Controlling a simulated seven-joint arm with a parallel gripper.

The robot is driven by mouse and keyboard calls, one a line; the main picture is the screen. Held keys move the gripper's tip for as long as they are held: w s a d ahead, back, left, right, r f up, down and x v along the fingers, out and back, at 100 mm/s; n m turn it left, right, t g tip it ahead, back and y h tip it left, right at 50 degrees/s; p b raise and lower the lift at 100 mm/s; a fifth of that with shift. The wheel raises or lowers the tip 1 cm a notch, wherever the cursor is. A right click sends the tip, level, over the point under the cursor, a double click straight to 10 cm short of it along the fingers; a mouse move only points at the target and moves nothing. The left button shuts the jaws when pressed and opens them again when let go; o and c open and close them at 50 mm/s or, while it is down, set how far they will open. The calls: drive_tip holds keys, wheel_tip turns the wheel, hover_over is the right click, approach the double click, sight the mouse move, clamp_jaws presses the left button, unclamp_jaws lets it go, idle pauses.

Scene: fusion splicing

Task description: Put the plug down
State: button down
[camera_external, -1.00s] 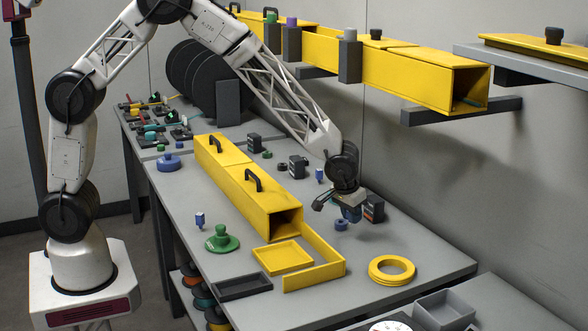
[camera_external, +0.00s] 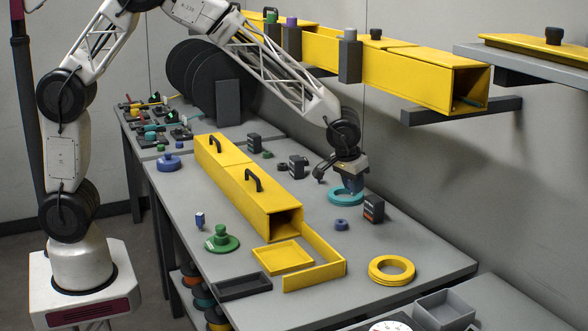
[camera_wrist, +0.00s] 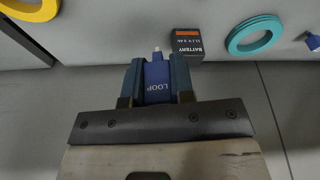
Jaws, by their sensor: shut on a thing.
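My gripper (camera_wrist: 156,85) is shut on a blue plug (camera_wrist: 157,78) marked LOOP, whose pale tip points away from the gripper. In the external view the plug (camera_external: 353,184) hangs below my wrist, in front of the teal ring in the picture. It appears to be above the table, but its exact height is unclear. Another small blue plug-like thing (camera_wrist: 314,41) shows at the right edge of the wrist view. A further blue plug (camera_external: 199,220) stands on the table left of the yellow duct.
A teal ring (camera_external: 334,197) lies behind, a yellow ring (camera_external: 391,262) in front. The yellow duct (camera_external: 270,213) is to the left.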

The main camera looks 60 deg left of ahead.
wheel_tip(320, 180, up, 2)
drive_tip(key=shift+a+r, duration=0.1)
drive_tip(key=shift+r, duration=0.05)
drive_tip(key=s+a+r+n+g+y, duration=0.15)
drive_tip(key=s+a+n, duration=0.35)
drive_tip(key=s+a, duration=0.7)
drive_tip(key=s+a+r+n+y, duration=0.1)
drive_tip(key=s+a+r+n, duration=0.25)
drive_tip(key=s+a, duration=0.8)
drive_tip(key=s+a+f+n+g, duration=0.15)
drive_tip(key=s+a+n, duration=0.45)
drive_tip(key=s+a, duration=0.6)
drive_tip(key=s+a+f+n+g, duration=0.1)
drive_tip(key=s+f+n, duration=0.15)
drive_tip(key=s, duration=0.65)
drive_tip(key=s+a+f+n, duration=0.1)
drive_tip(key=s+f+n, duration=0.15)
drive_tip(key=s, duration=0.65)
wheel_tip(320, 180, down, 10)
drive_tip(key=shift+w+n, duration=0.25)
drive_tip(key=shift+n, duration=0.1)
hover_over(183, 204)
drive_tip(key=shift+f, duration=0.8)
